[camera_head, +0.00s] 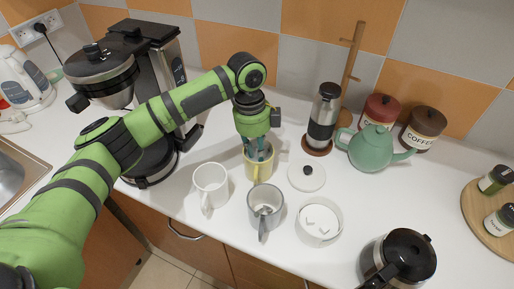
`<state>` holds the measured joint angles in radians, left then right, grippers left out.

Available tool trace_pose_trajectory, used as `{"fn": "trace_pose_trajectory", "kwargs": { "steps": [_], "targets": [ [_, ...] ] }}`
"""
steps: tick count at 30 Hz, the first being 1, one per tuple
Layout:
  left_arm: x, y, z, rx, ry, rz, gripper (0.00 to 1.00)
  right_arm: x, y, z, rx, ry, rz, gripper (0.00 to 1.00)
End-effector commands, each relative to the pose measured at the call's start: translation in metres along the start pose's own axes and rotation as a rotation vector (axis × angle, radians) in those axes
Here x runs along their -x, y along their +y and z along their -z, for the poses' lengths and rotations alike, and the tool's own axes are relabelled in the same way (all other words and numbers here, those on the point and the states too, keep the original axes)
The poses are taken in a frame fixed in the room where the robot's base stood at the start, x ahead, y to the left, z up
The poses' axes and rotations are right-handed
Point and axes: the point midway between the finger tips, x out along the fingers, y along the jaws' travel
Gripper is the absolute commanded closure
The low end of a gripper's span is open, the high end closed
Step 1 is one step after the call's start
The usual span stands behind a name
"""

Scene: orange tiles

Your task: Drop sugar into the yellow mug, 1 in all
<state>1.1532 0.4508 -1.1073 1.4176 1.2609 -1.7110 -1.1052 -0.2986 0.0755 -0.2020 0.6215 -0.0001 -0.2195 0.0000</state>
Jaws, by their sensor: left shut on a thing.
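The yellow mug (259,173) stands upright on the white counter, left of the middle. My left gripper (258,153) points straight down over it, with its fingertips at or just inside the rim. It is shut on a small piece, which I take to be a sugar cube; the fingers and mug hide it. A white round bowl (320,237) with a few white sugar cubes (319,221) stands to the right and nearer. Its white lid (306,182) with a dark knob lies behind it. My right gripper is not in view.
A white mug (211,187) stands left of the yellow mug, and a grey mug (264,213) close in front. A coffee machine (148,165) is at left. A glass pot (400,262) is front right.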

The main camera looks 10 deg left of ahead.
Motion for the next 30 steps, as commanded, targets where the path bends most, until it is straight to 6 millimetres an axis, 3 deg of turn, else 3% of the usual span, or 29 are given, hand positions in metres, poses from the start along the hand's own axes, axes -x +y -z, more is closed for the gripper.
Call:
{"fn": "trace_pose_trajectory", "kwargs": {
  "steps": [2, 3, 5, 29, 30],
  "targets": [
    [0.0006, 0.0000, -0.0001, 0.000, 0.000, 0.000, 0.90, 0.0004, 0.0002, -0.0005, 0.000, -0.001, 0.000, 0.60],
    [0.0006, 0.0000, -0.0001, 0.000, 0.000, 0.000, 0.73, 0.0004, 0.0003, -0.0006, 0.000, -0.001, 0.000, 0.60],
    [0.0006, 0.0000, -0.0001, 0.000, 0.000, 0.000, 0.53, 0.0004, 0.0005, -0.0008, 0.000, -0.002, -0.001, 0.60],
    [0.0000, 0.0003, -0.0006, 0.001, -0.001, -0.001, 0.53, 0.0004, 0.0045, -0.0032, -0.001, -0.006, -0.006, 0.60],
    [-0.0001, 0.0004, -0.0006, 0.001, -0.001, -0.001, 0.68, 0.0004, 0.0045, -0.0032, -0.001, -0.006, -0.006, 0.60]
  ]
}}
